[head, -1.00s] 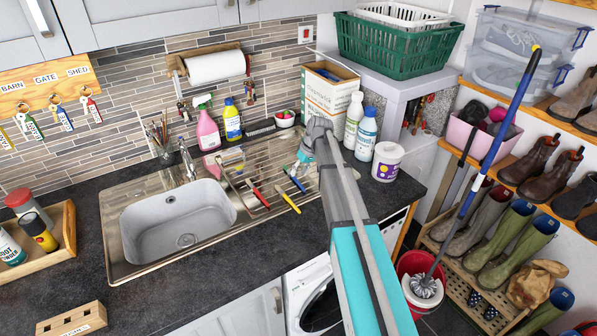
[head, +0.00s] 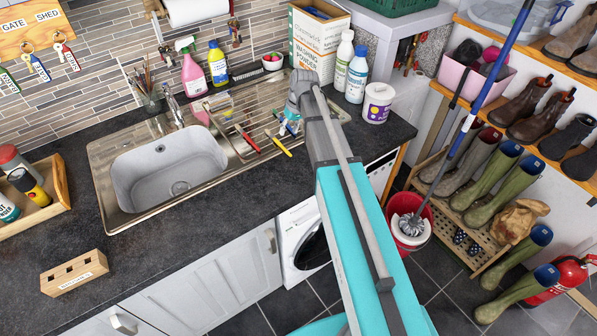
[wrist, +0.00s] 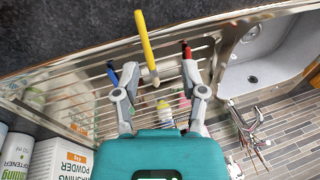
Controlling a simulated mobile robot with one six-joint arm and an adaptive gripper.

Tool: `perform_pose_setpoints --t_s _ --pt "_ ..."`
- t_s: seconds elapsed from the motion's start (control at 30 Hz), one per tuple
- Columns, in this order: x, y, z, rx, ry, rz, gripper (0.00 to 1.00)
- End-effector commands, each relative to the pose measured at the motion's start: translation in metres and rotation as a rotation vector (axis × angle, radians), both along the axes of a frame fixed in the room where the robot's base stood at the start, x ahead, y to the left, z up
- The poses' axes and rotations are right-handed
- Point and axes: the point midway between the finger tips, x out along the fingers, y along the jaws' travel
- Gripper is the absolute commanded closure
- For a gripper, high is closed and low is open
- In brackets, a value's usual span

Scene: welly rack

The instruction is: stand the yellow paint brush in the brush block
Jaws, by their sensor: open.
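The yellow paint brush (head: 279,146) lies on the metal drainer right of the sink, its handle end toward the counter's front. In the wrist view the yellow brush (wrist: 147,42) points up the picture, its lower part between my open fingers, apart from both. My gripper (wrist: 160,76) is open and empty above the drainer. In the head view my gripper (head: 289,124) is small and partly hidden by my arm. The brush block (head: 75,273), a wooden block with holes in its top and a label, stands on the front left counter. Its holes look empty.
A red-handled brush (head: 248,140) and a blue-handled one (wrist: 127,74) lie either side of the yellow brush. The sink (head: 168,172) lies between drainer and block. A wooden tray of bottles (head: 57,199) stands at left. Bottles and a white tub (head: 378,103) stand behind and right.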

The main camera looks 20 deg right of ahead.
Motion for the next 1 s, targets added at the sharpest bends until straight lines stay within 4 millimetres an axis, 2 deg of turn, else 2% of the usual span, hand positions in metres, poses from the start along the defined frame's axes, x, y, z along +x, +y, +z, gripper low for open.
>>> perform_pose_setpoints --t_s 0.03,0.3,0.4,0.5,0.67,1.0 --pt "-0.030 0.006 -0.001 -0.021 0.010 -0.015 0.45" --pt "-0.141 0.022 -0.005 -0.152 0.056 -0.127 0.45" --pt "-0.172 0.024 -0.006 -0.193 0.065 -0.165 0.45" --pt "-0.194 0.025 -0.006 -0.224 0.068 -0.192 0.45" --pt "-0.209 0.026 -0.006 -0.248 0.071 -0.215 0.45" --pt "-0.209 0.025 -0.006 -0.251 0.071 -0.218 0.45"
